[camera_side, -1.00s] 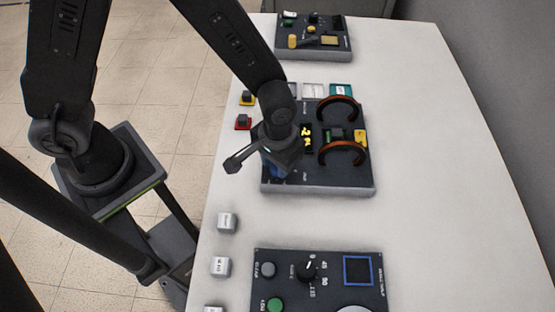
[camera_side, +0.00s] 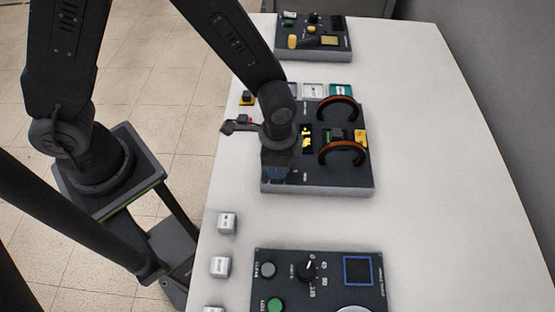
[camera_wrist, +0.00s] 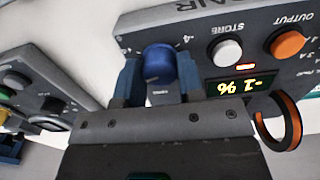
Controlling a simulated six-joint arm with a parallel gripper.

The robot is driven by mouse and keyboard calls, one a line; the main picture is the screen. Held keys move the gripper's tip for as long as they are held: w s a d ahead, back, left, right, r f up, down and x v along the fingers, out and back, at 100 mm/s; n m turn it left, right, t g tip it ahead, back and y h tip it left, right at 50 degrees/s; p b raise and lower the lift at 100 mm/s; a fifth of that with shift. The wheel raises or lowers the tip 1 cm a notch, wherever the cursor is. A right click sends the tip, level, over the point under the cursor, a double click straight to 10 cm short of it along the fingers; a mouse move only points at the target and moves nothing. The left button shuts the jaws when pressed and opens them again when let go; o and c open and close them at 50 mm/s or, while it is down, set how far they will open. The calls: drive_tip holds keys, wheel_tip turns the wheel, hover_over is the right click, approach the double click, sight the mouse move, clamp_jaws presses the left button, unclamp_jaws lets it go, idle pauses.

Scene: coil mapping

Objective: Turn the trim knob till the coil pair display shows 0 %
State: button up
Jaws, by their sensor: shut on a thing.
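The blue trim knob (camera_wrist: 160,65) sits on the dark coil pair panel (camera_wrist: 195,30). My gripper (camera_wrist: 160,80) is shut on the knob, with one finger on each side of it. In the side view, the display (camera_side: 306,138) is partly covered by my wrist and too small to read. My gripper (camera_side: 279,168) is over the panel's left part, and the knob is hidden there.
Two copper-coloured coils (camera_side: 338,107) arch over the panel's right side. The wrist view shows a white STORE button (camera_wrist: 228,52) and an orange OUTPUT button (camera_wrist: 288,43). Another panel (camera_side: 320,275) stands in front and one (camera_side: 314,40) at the back. The table's right side is clear.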

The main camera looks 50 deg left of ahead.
drive_tip(key=shift+m, duration=1.1)
drive_tip(key=o, duration=0.9)
wheel_tip(320, 180, up, 14)
drive_tip(key=shift+f, duration=0.1)
